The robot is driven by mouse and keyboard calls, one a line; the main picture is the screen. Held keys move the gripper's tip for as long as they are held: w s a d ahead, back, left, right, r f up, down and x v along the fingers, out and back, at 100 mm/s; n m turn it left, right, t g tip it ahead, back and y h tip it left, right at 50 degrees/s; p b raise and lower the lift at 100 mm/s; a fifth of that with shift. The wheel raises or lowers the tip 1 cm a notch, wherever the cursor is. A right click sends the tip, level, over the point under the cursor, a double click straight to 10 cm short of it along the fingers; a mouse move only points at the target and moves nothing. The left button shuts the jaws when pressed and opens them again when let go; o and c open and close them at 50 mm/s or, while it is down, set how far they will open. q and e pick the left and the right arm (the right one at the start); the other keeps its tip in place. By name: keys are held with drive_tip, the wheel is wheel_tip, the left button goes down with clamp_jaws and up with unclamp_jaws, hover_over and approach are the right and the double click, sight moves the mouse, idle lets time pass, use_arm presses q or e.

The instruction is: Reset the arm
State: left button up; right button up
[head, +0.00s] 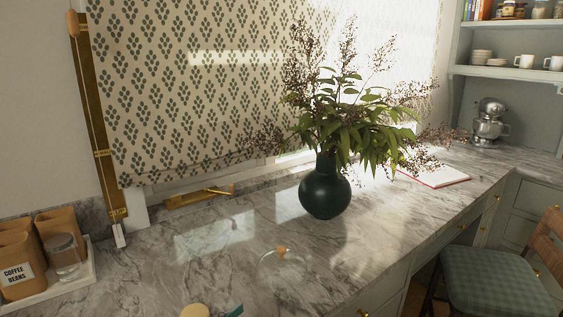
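Neither of my arms shows in the head view, and neither gripper is in view. I cannot see whether they are open or shut, or whether they hold anything.
A marble counter (150,270) carries a dark vase (326,190) of leafy branches, a glass item with a wooden knob (281,252), an open book (435,174) and a tray of canisters (78,283). A checked chair (500,281) stands right. The counter's left-middle is mostly clear.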

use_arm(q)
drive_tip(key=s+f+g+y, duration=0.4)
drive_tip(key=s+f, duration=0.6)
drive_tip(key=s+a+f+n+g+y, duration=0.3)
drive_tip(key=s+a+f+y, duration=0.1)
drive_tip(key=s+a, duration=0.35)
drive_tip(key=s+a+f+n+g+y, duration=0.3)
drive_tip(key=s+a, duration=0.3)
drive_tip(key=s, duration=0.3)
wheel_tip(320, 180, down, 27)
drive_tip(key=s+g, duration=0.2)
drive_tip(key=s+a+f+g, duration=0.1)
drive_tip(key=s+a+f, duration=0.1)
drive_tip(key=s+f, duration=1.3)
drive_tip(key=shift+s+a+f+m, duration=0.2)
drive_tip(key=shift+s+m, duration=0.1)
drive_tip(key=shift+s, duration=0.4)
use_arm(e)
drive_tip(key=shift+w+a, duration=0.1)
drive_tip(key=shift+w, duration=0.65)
